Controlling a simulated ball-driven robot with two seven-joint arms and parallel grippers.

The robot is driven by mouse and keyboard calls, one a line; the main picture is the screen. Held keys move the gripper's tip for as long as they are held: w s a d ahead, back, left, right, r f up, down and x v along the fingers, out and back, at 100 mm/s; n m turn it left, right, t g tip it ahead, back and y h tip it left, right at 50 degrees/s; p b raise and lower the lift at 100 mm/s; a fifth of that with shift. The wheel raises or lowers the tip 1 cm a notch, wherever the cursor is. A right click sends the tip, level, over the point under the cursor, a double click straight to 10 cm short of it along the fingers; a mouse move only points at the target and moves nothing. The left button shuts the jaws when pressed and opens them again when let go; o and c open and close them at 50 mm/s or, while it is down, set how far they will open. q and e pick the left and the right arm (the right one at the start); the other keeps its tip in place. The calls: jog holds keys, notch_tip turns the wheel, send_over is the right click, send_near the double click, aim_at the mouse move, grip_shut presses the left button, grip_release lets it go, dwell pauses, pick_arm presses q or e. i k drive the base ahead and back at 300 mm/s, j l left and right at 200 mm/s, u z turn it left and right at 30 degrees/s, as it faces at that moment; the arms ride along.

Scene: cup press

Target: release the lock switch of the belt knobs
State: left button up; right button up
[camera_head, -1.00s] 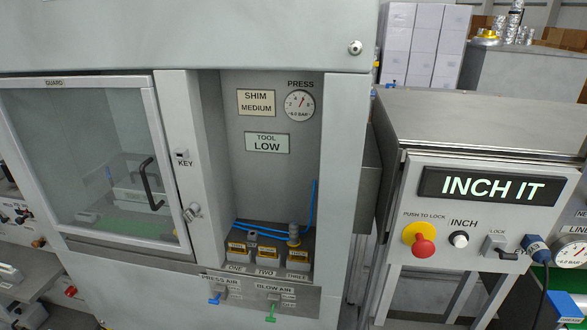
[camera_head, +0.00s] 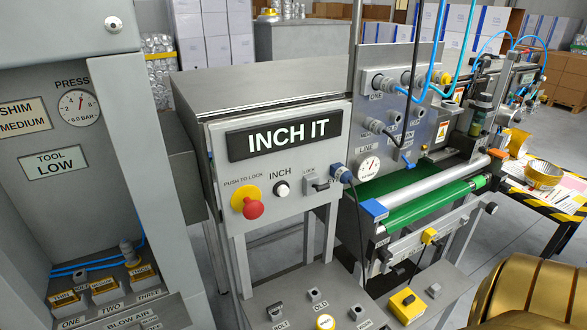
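A slanted grey panel (camera_head: 290,283) at the bottom centre carries several small dark knobs, one of them (camera_head: 275,312) at the left with a label too small to read surely. A yellow block (camera_head: 407,304) with a dark top sits on the lower panel to the right, beside a small grey switch (camera_head: 434,290). I cannot tell which part is the belt knobs' lock switch. A switch labelled LOCK (camera_head: 315,186), with a dark lever, is on the INCH IT panel (camera_head: 290,213). Neither gripper is in view.
A red push button on a yellow collar (camera_head: 252,207) and the INCH knob (camera_head: 281,188) are on the upright panel. A green belt (camera_head: 430,208) with a roller lies to its right. The press cabinet (camera_head: 160,190) stands left. Cables hang over the belt unit.

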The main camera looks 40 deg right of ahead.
aim_at(318, 188)
jog(key=z, duration=1.55)
